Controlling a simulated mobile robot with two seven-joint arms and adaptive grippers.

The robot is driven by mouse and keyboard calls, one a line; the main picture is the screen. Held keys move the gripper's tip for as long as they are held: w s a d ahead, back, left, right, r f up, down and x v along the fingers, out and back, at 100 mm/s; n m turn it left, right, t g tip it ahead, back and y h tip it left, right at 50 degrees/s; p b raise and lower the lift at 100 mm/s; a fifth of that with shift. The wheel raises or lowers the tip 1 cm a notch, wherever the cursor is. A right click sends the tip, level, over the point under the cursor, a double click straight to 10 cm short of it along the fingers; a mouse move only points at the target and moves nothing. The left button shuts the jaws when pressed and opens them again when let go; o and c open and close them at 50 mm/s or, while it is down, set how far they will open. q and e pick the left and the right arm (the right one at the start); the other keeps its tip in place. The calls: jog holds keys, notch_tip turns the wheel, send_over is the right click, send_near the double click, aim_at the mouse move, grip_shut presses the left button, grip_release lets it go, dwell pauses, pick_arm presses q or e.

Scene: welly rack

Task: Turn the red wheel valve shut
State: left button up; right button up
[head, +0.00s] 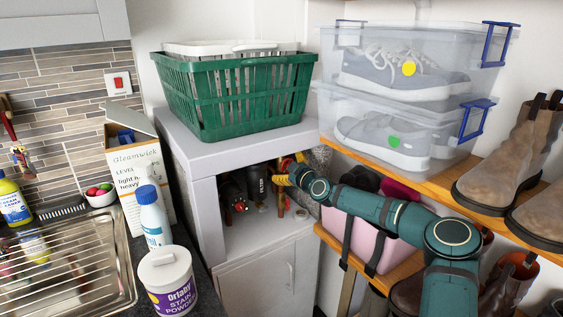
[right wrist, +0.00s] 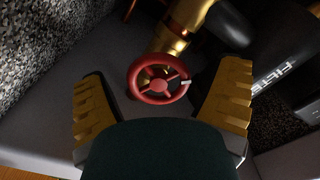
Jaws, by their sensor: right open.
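The red wheel valve (right wrist: 159,79) sits on a brass pipe (right wrist: 184,28) inside the grey cabinet. In the right wrist view it is a small round red wheel with spokes and a pale mark on its right rim. My right gripper (right wrist: 165,105) is open, with one yellow finger on each side of the wheel and a gap to both. In the head view my right arm reaches into the cabinet opening, and the right gripper (head: 283,172) shows as a yellow part at its end. A red part (head: 240,206) shows lower left in the cabinet. My left gripper is not in view.
The cabinet (head: 185,150) has a narrow opening with a dark filter cylinder (head: 256,184) beside the pipe. A green basket (head: 235,95) stands on top. Shelves with clear shoe boxes (head: 400,105) and boots (head: 510,165) crowd the right. Bottles and a tub (head: 166,280) stand left.

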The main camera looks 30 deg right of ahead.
jog(key=shift+s, duration=0.15)
jog(key=c, duration=1.2)
